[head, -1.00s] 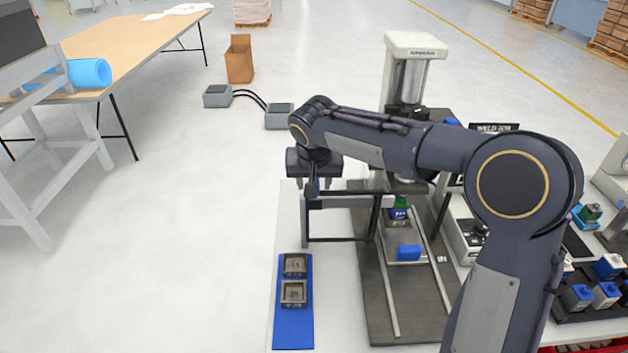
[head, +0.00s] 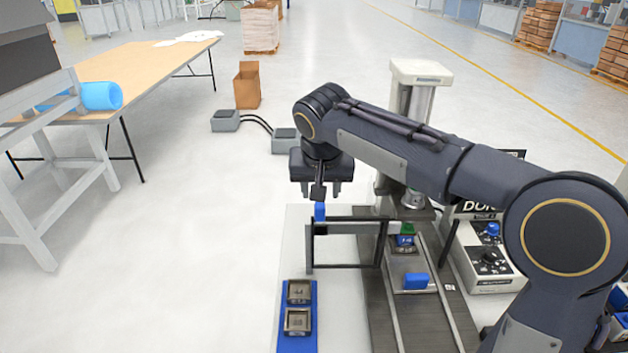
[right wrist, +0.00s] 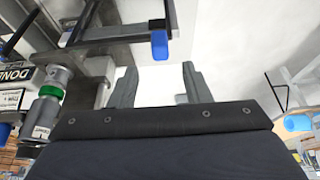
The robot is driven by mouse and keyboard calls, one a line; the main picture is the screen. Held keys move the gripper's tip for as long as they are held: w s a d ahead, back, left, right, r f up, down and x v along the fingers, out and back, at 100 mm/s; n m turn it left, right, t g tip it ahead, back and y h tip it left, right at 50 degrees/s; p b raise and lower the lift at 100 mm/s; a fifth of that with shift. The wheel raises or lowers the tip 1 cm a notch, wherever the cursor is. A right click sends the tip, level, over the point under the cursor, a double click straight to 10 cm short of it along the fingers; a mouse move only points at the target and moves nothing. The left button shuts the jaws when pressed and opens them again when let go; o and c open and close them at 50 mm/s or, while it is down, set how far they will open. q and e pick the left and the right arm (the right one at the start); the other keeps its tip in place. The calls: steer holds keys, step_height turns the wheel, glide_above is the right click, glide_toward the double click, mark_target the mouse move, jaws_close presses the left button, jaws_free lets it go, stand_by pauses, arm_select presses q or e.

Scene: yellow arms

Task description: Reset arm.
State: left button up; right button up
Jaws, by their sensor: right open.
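My right gripper (head: 321,190) hangs from the dark arm that comes in from the right in the head view. It is above the left side of the press station, fingers pointing down, just over a dark frame bar. In the right wrist view its two fingers (right wrist: 158,85) are spread apart with nothing between them. A blue piece (head: 320,211) sits just below the gripper at the frame; it also shows ahead of the fingers in the right wrist view (right wrist: 159,44). My left gripper is not in view.
The press (head: 420,75) stands behind the arm, with a green-and-blue part (head: 405,238) and a blue block (head: 416,281) on its slide. A blue mat (head: 297,345) holds two metal square parts (head: 298,306).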

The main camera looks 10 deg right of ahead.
steer(key=s+d+f+y, duration=0.1)
steer(key=s+d, duration=0.3)
steer(key=s, duration=0.4)
steer(key=s+d+f+y, duration=0.15)
steer(key=s+d, duration=0.25)
steer(key=s, duration=0.5)
steer(key=s+a+f+y, duration=0.1)
steer(key=s+f, duration=0.3)
steer(key=s, duration=0.2)
steer(key=s+a+f+t+y, duration=0.1)
steer(key=s+f, duration=0.3)
steer(key=s, duration=0.2)
steer(key=shift+s+f+n, duration=0.25)
steer(key=shift+s+n, duration=0.15)
steer(key=shift+o, duration=0.2)
